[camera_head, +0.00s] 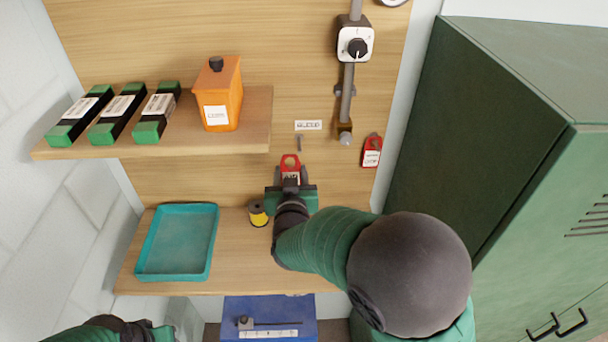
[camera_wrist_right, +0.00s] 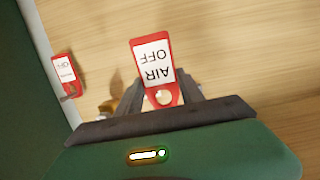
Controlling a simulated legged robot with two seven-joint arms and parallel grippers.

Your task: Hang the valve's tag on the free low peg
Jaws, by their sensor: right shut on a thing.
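My right gripper (camera_head: 290,182) is shut on a red tag (camera_head: 290,163) and holds it in front of the wooden back panel, below a small peg (camera_head: 299,143). In the right wrist view the tag (camera_wrist_right: 153,70) reads "AIR OFF" upside down, with its hole between the fingers (camera_wrist_right: 161,92). A small label (camera_head: 308,125) is above the peg, too small to read surely. A second red tag (camera_head: 372,151) hangs at the right of the panel and shows in the wrist view (camera_wrist_right: 64,75). Part of my left gripper (camera_head: 160,333) shows at the bottom left; its fingers are hidden.
A pipe (camera_head: 347,95) with a dial (camera_head: 357,46) runs down the panel, right of the peg. A shelf (camera_head: 250,135) holds green-black boxes and an orange canister (camera_head: 219,95). Below are a teal tray (camera_head: 180,208), a yellow spool (camera_head: 258,214) and a blue box (camera_head: 300,312). A green cabinet (camera_head: 480,130) stands right.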

